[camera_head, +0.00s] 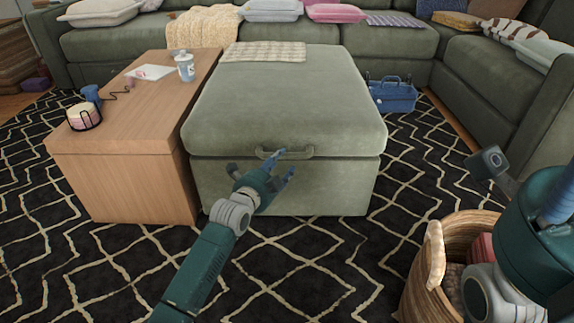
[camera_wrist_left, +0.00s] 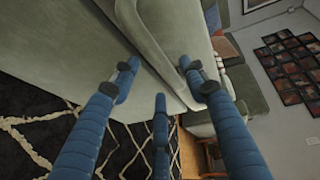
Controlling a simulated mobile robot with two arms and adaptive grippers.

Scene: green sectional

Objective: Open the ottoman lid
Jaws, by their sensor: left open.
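The green ottoman (camera_head: 285,185) stands in the middle of the head view. Its lid (camera_head: 290,100) lies closed on the base, with a seam below its front edge. A green handle (camera_head: 297,153) is on the lid's front. My left gripper (camera_head: 283,163) is open at the front of the ottoman, its fingertips close to the handle; I cannot tell whether they touch it. In the left wrist view its blue fingers (camera_wrist_left: 160,80) are spread before the ottoman's front (camera_wrist_left: 60,45) and the handle (camera_wrist_left: 190,70). My right arm shows at the lower right; its fingertips are not clearly visible.
A folded woven blanket (camera_head: 263,51) lies on the lid's back left. A wooden table (camera_head: 120,150) with a cup (camera_head: 185,67) stands close on the left. A wicker basket (camera_head: 428,275) sits at the lower right. A blue basket (camera_head: 393,96) is behind right. Patterned rug lies in front.

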